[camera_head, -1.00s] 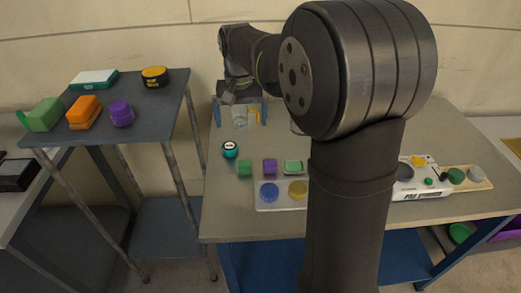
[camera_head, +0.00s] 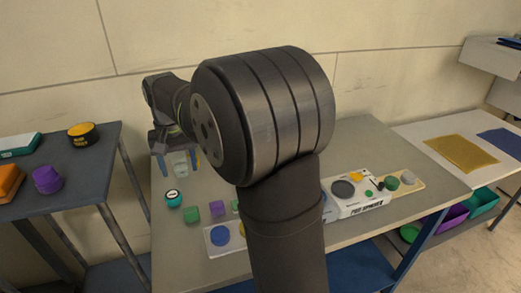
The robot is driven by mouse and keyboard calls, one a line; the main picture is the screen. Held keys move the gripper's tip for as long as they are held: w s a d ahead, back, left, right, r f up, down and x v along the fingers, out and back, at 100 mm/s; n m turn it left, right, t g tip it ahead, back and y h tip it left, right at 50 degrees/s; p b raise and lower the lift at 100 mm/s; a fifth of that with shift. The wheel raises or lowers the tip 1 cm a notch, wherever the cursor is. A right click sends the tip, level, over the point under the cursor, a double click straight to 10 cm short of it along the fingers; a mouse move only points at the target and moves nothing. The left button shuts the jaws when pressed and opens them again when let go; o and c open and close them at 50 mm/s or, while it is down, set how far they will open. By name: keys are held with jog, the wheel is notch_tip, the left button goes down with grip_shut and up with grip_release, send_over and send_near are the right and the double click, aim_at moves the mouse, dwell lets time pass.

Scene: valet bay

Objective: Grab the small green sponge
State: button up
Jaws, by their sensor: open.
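A small green block (camera_head: 190,214) sits on the grey table, left of a purple block (camera_head: 217,208). Another small green piece (camera_head: 236,206) shows right of the purple block, partly hidden by my arm. I cannot tell which green one is the sponge. My gripper (camera_head: 177,162) is open near the table's back left, beyond the blocks and apart from them. Clear, cup-like items (camera_head: 181,165) show between its fingers; I cannot tell whether they touch.
A teal round item (camera_head: 174,198) stands between gripper and blocks. A pale tray with a blue disc (camera_head: 220,235) lies in front. A white box (camera_head: 352,206) stands right. A dark side table (camera_head: 92,160) is left. My arm covers the middle.

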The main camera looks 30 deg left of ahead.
jog(key=n, duration=1.8)
send_over(193, 210)
jog(key=f, duration=1.2)
jog(key=shift+s+f, duration=0.2)
jog(key=shift+f, duration=0.2)
jog(key=shift+w+f, duration=0.2)
jog(key=shift+f, duration=2.7)
jog(key=c, duration=1)
jog(key=shift+c, duration=0.3)
jog(key=shift+r, duration=0.15)
